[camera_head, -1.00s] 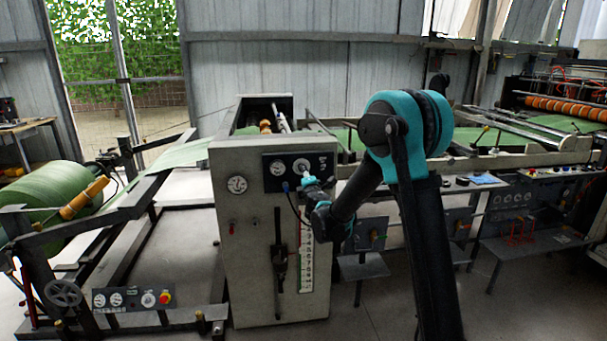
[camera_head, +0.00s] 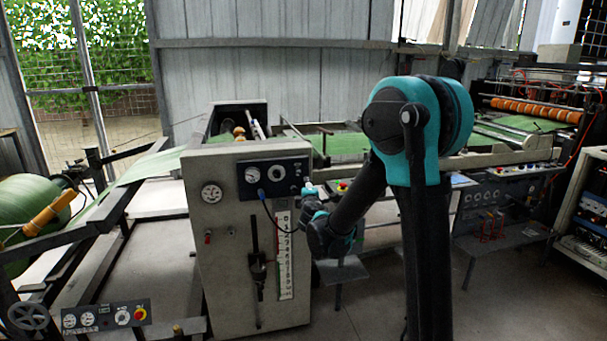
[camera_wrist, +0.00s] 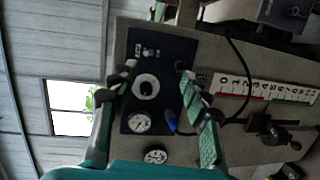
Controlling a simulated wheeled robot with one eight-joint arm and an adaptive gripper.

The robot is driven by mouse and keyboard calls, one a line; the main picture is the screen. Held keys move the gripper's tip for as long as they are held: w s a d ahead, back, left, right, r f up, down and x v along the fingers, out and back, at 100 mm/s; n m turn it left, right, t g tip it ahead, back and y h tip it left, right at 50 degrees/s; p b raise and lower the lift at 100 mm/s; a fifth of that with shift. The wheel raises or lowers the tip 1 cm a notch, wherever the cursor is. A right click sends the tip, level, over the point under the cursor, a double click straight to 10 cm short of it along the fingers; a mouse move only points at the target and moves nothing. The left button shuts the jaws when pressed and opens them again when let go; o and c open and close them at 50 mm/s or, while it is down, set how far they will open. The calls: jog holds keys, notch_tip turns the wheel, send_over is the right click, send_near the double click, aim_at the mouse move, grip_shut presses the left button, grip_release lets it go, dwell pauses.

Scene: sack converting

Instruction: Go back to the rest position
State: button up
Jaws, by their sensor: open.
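My gripper (camera_head: 308,188) is in front of the grey machine cabinet (camera_head: 210,255), to the right of its dark control panel (camera_head: 274,176). In the wrist view my gripper (camera_wrist: 158,88) has its two fingers spread apart with nothing between them. Behind the gap shows the dark panel (camera_wrist: 150,50) with a round white-rimmed knob (camera_wrist: 146,86), a gauge (camera_wrist: 139,122) and a blue plug (camera_wrist: 171,122). The fingers look apart from the panel.
A green roll (camera_head: 30,205) stands at the left with a handwheel (camera_head: 32,316) and a low control box (camera_head: 103,317). A long machine bed with green sheet (camera_head: 345,146) runs right. Grey floor (camera_head: 375,315) is open in front of the cabinet.

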jog(key=s+d+f+m+g+h, duration=0.2)
jog(key=s+d+f+m+g, duration=0.15)
jog(key=s+d+m, duration=0.4)
jog(key=s+d+f+m+g+h, duration=0.3)
jog(key=s+d+f+m, duration=0.15)
jog(key=s+d, duration=0.65)
jog(key=s+d+f+m+g+y, duration=0.1)
jog(key=s+f+m+g, duration=0.2)
jog(key=s, duration=0.7)
jog(key=s+d+f+m+g+y, duration=0.1)
jog(key=s+f+m+g+y, duration=0.1)
jog(key=s+f, duration=0.4)
jog(key=s+m+g, duration=0.1)
jog(key=s, duration=0.3)
jog(key=shift+d+f+m+y, duration=0.2)
jog(key=shift+f+m+y, duration=0.1)
jog(key=shift+f+m, duration=0.1)
